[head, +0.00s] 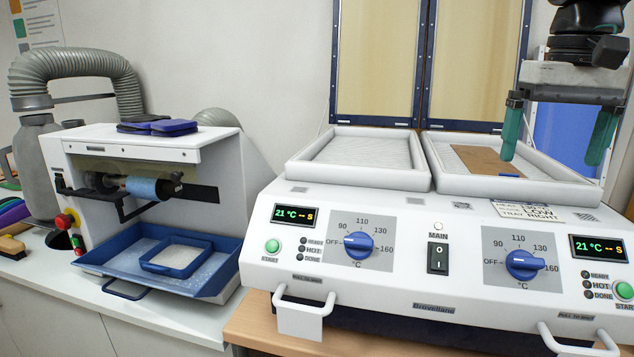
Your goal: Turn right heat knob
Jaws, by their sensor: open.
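The right heat knob (525,264) is a blue dial on a grey scale plate on the white machine's front panel. Its bar lies roughly level, with one end toward OFF. The scale reads OFF, 90, 110, 130, 160 °C. The right display (599,248) shows 21 °C in green. My gripper (551,161) hangs from the upper right, above and behind the panel over the right tray. Its two green fingers are wide apart with nothing between them. It is well above the knob and not touching it.
The left knob (358,245), left display (295,215) and black main switch (438,257) share the panel. A brown sheet (489,162) lies in the right tray (446,178). White handles (304,311) stick out in front. A grinding machine (150,155) stands at left.

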